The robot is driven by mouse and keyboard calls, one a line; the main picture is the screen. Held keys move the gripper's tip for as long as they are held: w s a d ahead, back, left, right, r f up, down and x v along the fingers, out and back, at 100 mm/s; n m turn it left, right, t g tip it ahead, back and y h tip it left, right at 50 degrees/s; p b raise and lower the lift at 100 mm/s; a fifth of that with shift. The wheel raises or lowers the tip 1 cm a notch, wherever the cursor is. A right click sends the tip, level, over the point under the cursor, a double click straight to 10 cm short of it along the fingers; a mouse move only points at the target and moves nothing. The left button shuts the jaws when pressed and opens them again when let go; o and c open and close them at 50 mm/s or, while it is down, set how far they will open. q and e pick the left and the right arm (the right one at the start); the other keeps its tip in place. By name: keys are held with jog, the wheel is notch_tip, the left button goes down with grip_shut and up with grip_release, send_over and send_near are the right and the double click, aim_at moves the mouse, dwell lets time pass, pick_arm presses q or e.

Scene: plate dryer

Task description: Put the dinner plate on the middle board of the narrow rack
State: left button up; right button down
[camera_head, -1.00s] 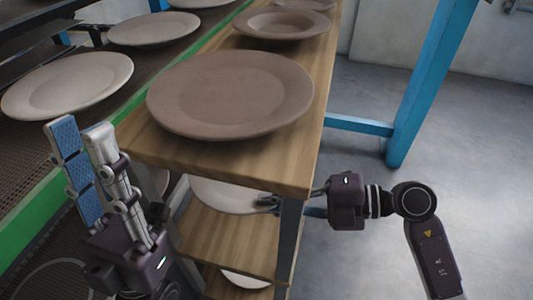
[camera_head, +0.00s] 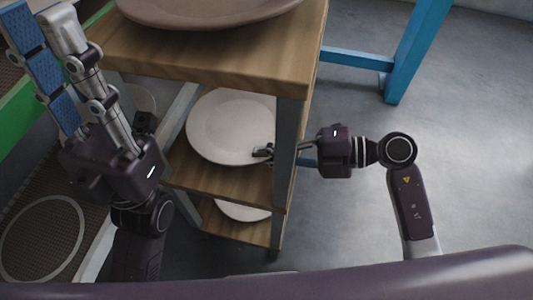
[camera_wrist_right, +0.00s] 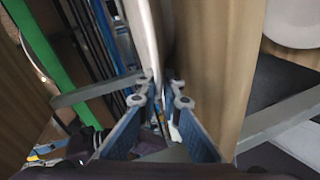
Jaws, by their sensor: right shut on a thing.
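The pale dinner plate (camera_head: 228,125) is inside the narrow rack, over its wooden middle board (camera_head: 222,180), below the top board. Its upper edge is partly hidden by the top board. My right gripper (camera_head: 263,152) reaches in past the grey front post and is shut on the plate's right rim. In the right wrist view the plate (camera_wrist_right: 145,35) shows edge-on between the fingers (camera_wrist_right: 163,98). I cannot tell whether the plate touches the board. My left gripper (camera_head: 36,18) is open and empty, fingers up, left of the rack.
A brown plate (camera_head: 205,8) sits on the top board (camera_head: 215,58). Another pale plate (camera_head: 242,211) lies on the lower board (camera_head: 230,230). The grey post (camera_head: 284,150) stands close to my right gripper. A blue frame leg (camera_head: 415,50) stands behind; floor at right is clear.

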jog(key=c, duration=2.4)
grip_release()
jog(key=shift+f, duration=0.1)
jog(key=p+v, duration=0.3)
jog(key=v, duration=0.9)
